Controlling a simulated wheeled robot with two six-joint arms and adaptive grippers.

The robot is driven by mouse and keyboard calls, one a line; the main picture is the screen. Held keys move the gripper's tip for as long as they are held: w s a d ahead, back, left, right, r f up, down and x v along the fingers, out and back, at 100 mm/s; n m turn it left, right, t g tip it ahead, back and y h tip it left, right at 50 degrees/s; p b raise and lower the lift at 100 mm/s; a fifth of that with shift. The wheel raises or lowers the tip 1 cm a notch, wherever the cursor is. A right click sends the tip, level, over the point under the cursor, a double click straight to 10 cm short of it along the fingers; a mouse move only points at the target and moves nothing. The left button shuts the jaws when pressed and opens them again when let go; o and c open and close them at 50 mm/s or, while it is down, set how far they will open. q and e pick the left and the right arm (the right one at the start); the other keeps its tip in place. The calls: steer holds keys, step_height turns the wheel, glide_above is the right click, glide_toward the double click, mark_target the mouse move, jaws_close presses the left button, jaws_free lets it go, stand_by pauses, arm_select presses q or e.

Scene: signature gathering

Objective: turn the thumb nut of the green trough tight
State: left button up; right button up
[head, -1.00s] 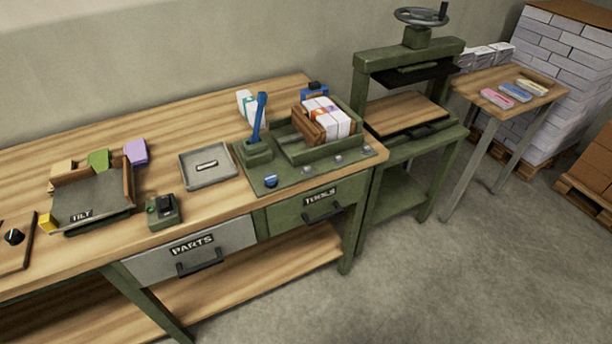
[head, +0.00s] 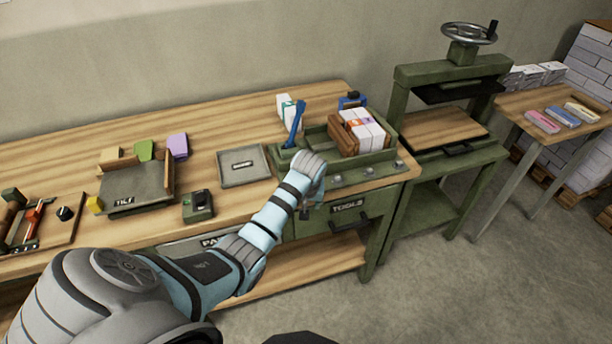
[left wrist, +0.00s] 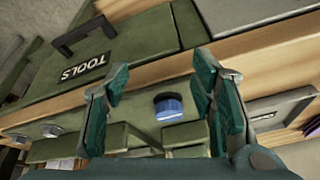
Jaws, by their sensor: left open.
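The green trough (head: 380,158) stands at the right end of the workbench, with white paper bundles (head: 363,128) and a brown wooden block in it. Its blue thumb nut (left wrist: 168,107) shows in the left wrist view, at the front of the green base. In the head view my left arm hides the nut. My left gripper (head: 306,207) is over the front edge of the base; its fingers are mostly hidden there. In the left wrist view the gripper (left wrist: 163,72) is open and empty, the nut appearing between its teal fingers, apart from both. My right gripper is not in view.
A blue lever (head: 295,124) rises left of the trough. A grey tray (head: 243,180) and a small switch box (head: 199,207) lie further left. The TOOLS drawer (head: 345,212) is below the bench top. A press (head: 450,105) stands to the right.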

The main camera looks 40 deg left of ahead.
arm_select(q)
step_height(320, 180, up, 14)
steer(key=w+a+n, duration=0.1)
steer(key=n, duration=0.1)
steer(key=x, duration=0.4)
steer(key=b+x, duration=0.1)
steer(key=x, duration=0.4)
steer(key=b+x, duration=0.1)
steer(key=x, duration=0.4)
steer(key=shift+w+a, duration=0.2)
steer(key=shift+w, duration=0.15)
steer(key=shift+r, duration=0.1)
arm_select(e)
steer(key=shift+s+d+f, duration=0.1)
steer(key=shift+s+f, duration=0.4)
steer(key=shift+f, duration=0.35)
